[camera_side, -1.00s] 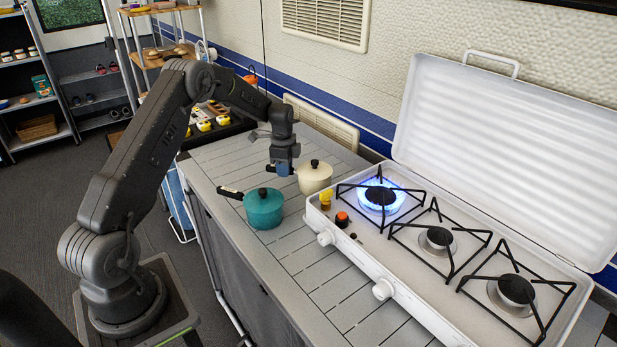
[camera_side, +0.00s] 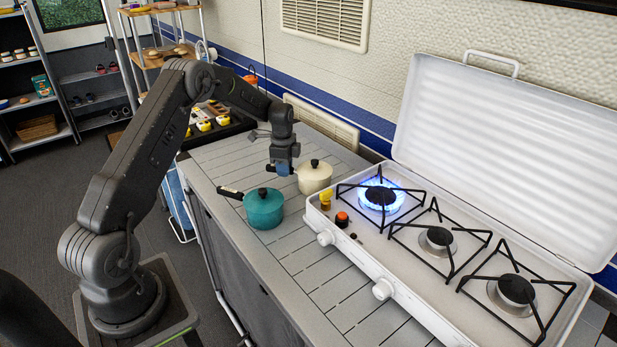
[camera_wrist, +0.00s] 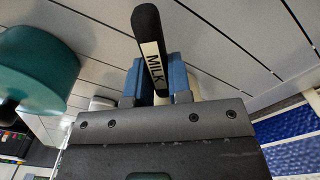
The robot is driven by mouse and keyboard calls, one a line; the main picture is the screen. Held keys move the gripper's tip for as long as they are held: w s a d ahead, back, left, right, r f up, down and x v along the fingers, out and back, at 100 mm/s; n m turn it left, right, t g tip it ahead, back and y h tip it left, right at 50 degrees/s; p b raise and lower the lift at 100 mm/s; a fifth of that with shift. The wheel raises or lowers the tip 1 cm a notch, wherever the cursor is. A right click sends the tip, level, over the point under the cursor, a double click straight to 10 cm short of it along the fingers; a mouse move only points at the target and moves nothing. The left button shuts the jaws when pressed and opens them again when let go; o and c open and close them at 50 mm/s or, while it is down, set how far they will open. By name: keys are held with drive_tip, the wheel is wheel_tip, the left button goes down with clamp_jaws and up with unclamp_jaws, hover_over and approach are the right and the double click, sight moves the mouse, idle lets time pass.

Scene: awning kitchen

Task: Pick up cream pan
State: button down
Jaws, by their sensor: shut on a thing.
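The cream pan (camera_side: 315,177) stands on the slatted counter behind the teal pan, with its lid and dark knob on. My gripper (camera_side: 281,169) is at the left side of the cream pan, where its handle is. In the wrist view a black handle (camera_wrist: 147,33) with a white "MILK" label sits between the blue fingertips of my gripper (camera_wrist: 157,80), and they are shut on it. The cream pan's body is not clearly seen in the wrist view.
A teal pan (camera_side: 264,209) with a lid and dark handle stands close in front; it also shows in the wrist view (camera_wrist: 38,70). A white gas stove (camera_side: 440,230) with a lit blue burner (camera_side: 381,197) is at the right. The front counter strip (camera_side: 330,290) is clear.

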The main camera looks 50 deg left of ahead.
drive_tip(key=shift+r, duration=3.05)
